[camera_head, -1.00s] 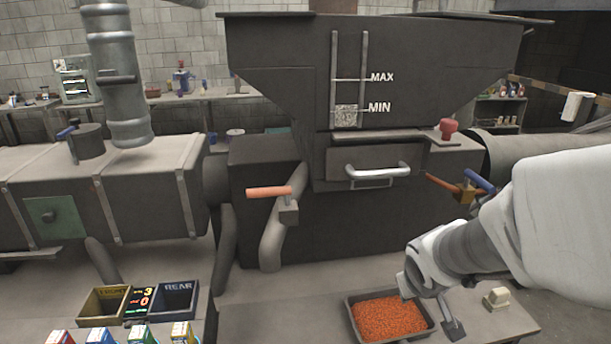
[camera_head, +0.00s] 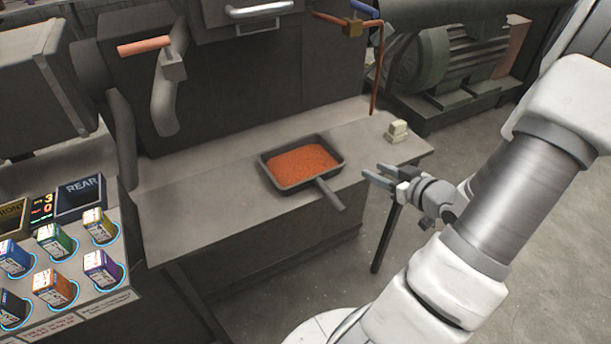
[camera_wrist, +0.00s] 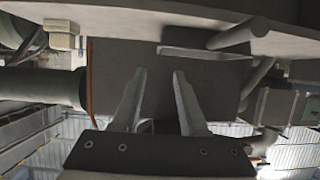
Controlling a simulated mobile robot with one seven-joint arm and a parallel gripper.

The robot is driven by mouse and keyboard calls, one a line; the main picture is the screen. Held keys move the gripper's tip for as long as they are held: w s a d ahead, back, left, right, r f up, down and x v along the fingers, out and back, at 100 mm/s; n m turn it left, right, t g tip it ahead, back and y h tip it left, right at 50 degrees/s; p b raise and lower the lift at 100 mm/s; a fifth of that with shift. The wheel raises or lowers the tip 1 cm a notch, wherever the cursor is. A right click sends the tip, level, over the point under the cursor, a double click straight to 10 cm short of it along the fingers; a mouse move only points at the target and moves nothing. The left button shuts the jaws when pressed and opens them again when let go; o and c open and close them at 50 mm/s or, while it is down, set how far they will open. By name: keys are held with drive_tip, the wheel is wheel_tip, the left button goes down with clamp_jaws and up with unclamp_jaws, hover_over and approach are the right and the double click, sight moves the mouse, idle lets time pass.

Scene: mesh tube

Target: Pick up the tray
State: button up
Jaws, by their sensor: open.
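The tray (camera_head: 293,186) is a shallow dark grey pan filled with orange granules (camera_head: 303,164). It rests on the grey bench in the head view, with its handle (camera_head: 330,195) pointing toward the front right. My gripper (camera_head: 375,172) is open and empty to the right of the tray, apart from it and just off the bench's front edge. In the wrist view my gripper's two fingers (camera_wrist: 161,75) are spread with nothing between them.
A small beige block (camera_head: 397,131) stands at the bench's right end; it also shows in the wrist view (camera_wrist: 60,30). The bench (camera_head: 200,215) is clear left of the tray. A console with several coloured cartridges (camera_head: 55,287) is at the left. A dark machine stands behind the bench.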

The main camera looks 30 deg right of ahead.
sight(340, 155)
drive_tip(key=b+x, duration=0.2)
drive_tip(key=x, duration=1.5)
drive_tip(key=shift+w+a, duration=0.1)
drive_tip(key=shift+w, duration=0.05)
clamp_jaws()
idle(0.8)
